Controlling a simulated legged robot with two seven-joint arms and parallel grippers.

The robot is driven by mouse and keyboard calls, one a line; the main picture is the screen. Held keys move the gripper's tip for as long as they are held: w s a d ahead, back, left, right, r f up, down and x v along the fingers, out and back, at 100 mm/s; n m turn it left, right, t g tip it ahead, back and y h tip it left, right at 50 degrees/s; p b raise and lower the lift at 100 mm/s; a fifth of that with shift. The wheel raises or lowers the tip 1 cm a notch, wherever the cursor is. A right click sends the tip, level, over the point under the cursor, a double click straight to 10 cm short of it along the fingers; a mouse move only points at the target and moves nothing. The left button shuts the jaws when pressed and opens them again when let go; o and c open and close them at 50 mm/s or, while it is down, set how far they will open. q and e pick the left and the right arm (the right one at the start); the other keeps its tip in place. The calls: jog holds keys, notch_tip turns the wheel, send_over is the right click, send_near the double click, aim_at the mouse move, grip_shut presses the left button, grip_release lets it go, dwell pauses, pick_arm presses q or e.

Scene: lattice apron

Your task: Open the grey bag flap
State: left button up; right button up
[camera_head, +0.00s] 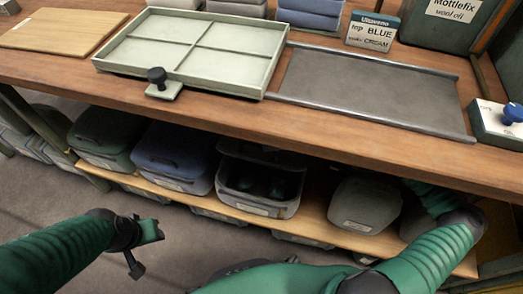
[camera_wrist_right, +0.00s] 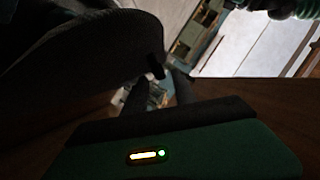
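A closed, rounded grey bag (camera_head: 366,205) with a pale label sits on the shelf under the table. My right gripper (camera_head: 412,184) reaches under the table edge just right of it; its tips are hard to make out there. In the right wrist view, its two dark fingers (camera_wrist_right: 157,84) stand apart. A large dark rounded shape, which looks like the grey bag (camera_wrist_right: 75,55), fills the upper left. A small black tab (camera_wrist_right: 155,66) on its edge is near the fingertips; contact cannot be told. My left gripper (camera_head: 142,248) is open and empty above the floor.
On the shelf are a green bin (camera_head: 106,138), a blue bin (camera_head: 172,155) and an open grey bin (camera_head: 258,180) with dark contents. The wooden table top (camera_head: 225,110) overhangs the shelf, holding a divided tray (camera_head: 190,48) and a grey mat (camera_head: 365,90).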

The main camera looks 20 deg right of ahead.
jog(key=x, duration=0.3)
jog(key=shift+w+a+f+b, duration=0.1)
jog(key=shift+a+b, duration=0.25)
jog(key=shift+b, duration=0.05)
grip_shut()
dwell(1.1)
